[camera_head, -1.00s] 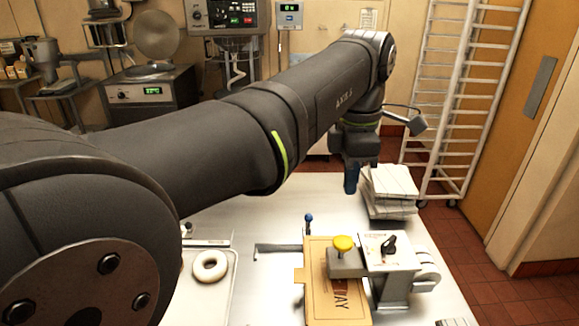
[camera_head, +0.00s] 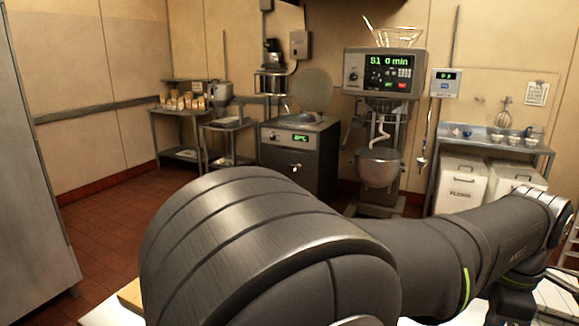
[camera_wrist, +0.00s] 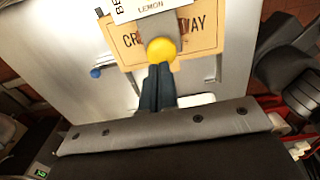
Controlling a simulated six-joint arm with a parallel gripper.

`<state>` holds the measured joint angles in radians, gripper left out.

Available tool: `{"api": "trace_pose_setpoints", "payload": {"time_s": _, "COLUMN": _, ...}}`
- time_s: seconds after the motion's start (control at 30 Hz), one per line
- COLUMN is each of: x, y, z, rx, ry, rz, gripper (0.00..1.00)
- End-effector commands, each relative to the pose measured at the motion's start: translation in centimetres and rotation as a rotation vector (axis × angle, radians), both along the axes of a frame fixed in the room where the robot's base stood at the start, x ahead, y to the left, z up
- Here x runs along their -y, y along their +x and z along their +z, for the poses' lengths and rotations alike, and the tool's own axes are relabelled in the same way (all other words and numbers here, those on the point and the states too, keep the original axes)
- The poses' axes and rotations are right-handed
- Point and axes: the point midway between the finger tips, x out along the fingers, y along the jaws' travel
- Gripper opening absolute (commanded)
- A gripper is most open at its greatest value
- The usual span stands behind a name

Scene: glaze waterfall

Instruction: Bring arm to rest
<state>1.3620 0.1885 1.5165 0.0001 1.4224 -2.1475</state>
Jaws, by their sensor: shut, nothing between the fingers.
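My gripper shows in the wrist view (camera_wrist: 158,70) as two dark blue fingers side by side, shut with nothing between them. It points down over the pale worktop (camera_wrist: 60,40), and its tips appear just below a yellow knob (camera_wrist: 162,49) in the picture. Whether they touch the knob I cannot tell. In the head view my arm crosses the lower part from the centre to the right edge, bent downward at its far end. The gripper's fingertips are cut off or hidden there.
A blue ball knob (camera_wrist: 96,72) is at left. In the head view, a mixer (camera_head: 382,110) and white bins (camera_head: 460,182) stand along the back wall.

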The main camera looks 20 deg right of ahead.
Motion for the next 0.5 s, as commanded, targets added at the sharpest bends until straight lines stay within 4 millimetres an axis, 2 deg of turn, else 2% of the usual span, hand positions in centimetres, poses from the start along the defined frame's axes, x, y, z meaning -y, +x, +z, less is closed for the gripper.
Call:
{"api": "trace_pose_setpoints", "payload": {"time_s": 0.1, "x": 0.0, "y": 0.0, "z": -1.8, "rx": -0.005, "ry": 0.019, "rz": 0.0, "gripper": 0.0}}
{"api": "trace_pose_setpoints", "payload": {"time_s": 0.23, "x": 0.1, "y": 0.0, "z": 0.2, "rx": -0.002, "ry": 0.011, "rz": 0.0, "gripper": 0.0}}
{"api": "trace_pose_setpoints", "payload": {"time_s": 0.5, "x": 0.0, "y": 0.0, "z": 1.3, "rx": -0.003, "ry": 0.013, "rz": 0.0, "gripper": 0.0}}
